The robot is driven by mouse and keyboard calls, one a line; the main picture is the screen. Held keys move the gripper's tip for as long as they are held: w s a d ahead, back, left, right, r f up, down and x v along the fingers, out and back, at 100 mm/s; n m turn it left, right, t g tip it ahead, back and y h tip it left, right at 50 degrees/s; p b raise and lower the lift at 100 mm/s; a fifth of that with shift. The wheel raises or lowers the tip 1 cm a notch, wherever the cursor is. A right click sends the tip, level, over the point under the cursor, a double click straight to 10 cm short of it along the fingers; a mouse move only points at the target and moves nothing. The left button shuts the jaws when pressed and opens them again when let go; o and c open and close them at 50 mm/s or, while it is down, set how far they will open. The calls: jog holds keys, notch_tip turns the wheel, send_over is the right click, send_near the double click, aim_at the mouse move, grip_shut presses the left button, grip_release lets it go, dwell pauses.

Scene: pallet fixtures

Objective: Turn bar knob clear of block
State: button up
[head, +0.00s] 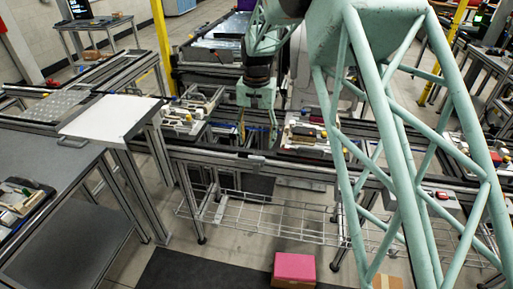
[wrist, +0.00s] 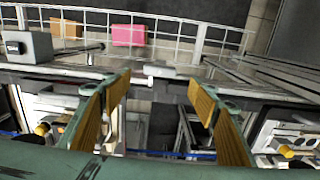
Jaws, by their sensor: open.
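My gripper (head: 258,118) hangs over the conveyor, between two pallet fixtures. In the wrist view its two tan-padded fingers (wrist: 160,92) are spread wide with nothing between them. One pallet fixture (head: 180,122) is left of the gripper in the head view; the other (head: 300,148) is right of it. Both carry small parts and blocks, including a brown block (head: 304,132) on the right one. In the wrist view a yellow knob (wrist: 42,128) shows at the left and another (wrist: 287,151) at the right. I cannot tell which is the bar knob, or its angle to a block.
A conveyor rail (head: 250,160) runs below the gripper, with a wire shelf (head: 265,217) under it. A pink box (head: 294,268) stands on the floor. A white panel (head: 108,117) and a grey table (head: 40,155) are at the left. A grey box with a red button (head: 443,196) is at the right.

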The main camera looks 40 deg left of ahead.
jog(key=shift+r, duration=1.85)
